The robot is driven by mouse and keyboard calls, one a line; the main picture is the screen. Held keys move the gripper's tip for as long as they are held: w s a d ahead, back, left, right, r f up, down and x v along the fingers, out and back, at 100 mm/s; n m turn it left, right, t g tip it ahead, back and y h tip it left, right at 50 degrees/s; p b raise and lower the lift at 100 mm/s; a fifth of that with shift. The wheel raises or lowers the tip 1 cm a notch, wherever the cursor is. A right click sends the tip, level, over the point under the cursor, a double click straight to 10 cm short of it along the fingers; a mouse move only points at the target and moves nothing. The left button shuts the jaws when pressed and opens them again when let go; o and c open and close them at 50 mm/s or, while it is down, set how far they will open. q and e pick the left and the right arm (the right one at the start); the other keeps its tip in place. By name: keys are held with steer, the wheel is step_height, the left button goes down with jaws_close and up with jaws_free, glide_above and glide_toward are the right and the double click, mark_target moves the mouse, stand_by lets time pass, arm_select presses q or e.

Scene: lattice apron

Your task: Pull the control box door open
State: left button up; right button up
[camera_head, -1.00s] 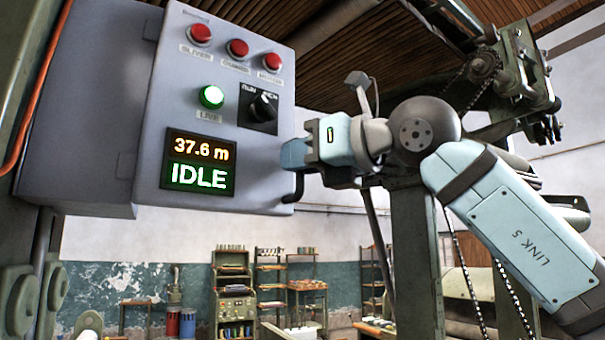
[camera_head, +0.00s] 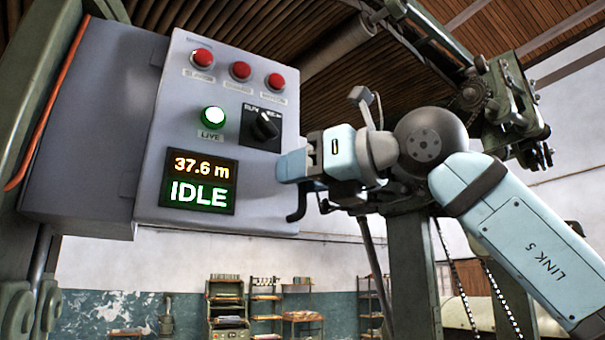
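The grey control box (camera_head: 90,130) hangs at the upper left. Its door (camera_head: 185,110) faces me with buttons, a knob and a display; I cannot tell whether it stands ajar. My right gripper (camera_head: 288,167) is at the door's right edge, its light blue fingers overlapping that edge. A dark curved handle (camera_head: 297,208) shows just below the fingers; its upper part is hidden behind them. I cannot tell whether the fingers are closed on it. My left gripper is out of view.
The display (camera_head: 200,182) reads 37.6 m and IDLE, and a green light (camera_head: 214,118) is lit. Machine framework with chains (camera_head: 475,95) stands behind my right arm. Shelves (camera_head: 228,300) stand far back along the wall. An orange cable (camera_head: 45,125) runs at the left.

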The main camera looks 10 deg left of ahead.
arm_select(q)
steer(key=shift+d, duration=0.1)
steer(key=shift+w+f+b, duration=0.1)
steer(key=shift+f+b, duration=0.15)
steer(key=shift+b, duration=0.55)
arm_select(e)
steer(key=v, duration=1.4)
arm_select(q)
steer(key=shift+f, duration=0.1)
arm_select(e)
steer(key=shift+a, duration=0.1)
